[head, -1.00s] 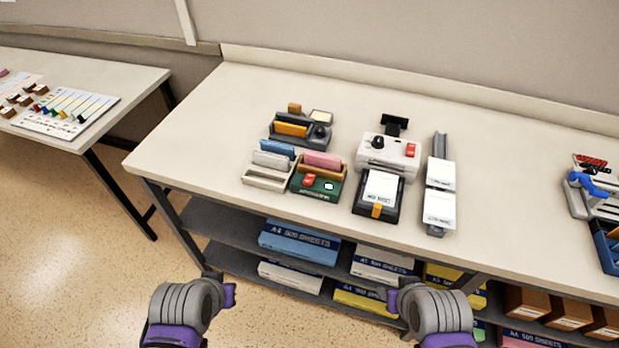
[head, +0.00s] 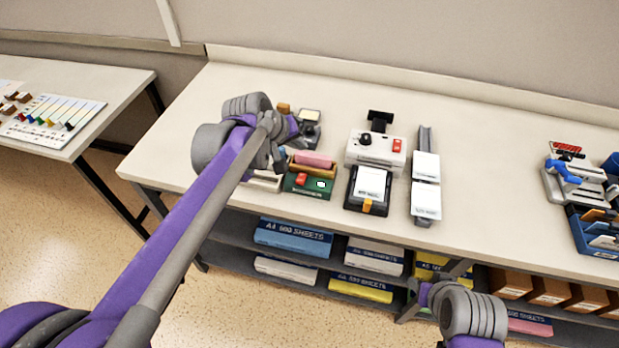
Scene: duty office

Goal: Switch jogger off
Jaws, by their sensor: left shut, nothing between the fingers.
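A green device (head: 308,187) with a red switch (head: 301,179) and a small white round part stands near the front edge of the bench; it looks like the jogger. A pink block (head: 313,160) sits in its tan tray (head: 318,171). My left gripper (head: 279,159) is shut and empty, just above and left of the green device; I cannot tell if it touches anything. My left arm hides much of the grey tray and the blue item left of the device. My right gripper (head: 426,292) is low in front of the bench, its fingers unclear.
A white machine (head: 376,150) with a black knob and a red switch stands to the right, behind a black unit (head: 367,189). A grey rail with white blocks (head: 426,184) follows. Blue-handled equipment (head: 570,180) is at far right. Paper packs fill the shelf below.

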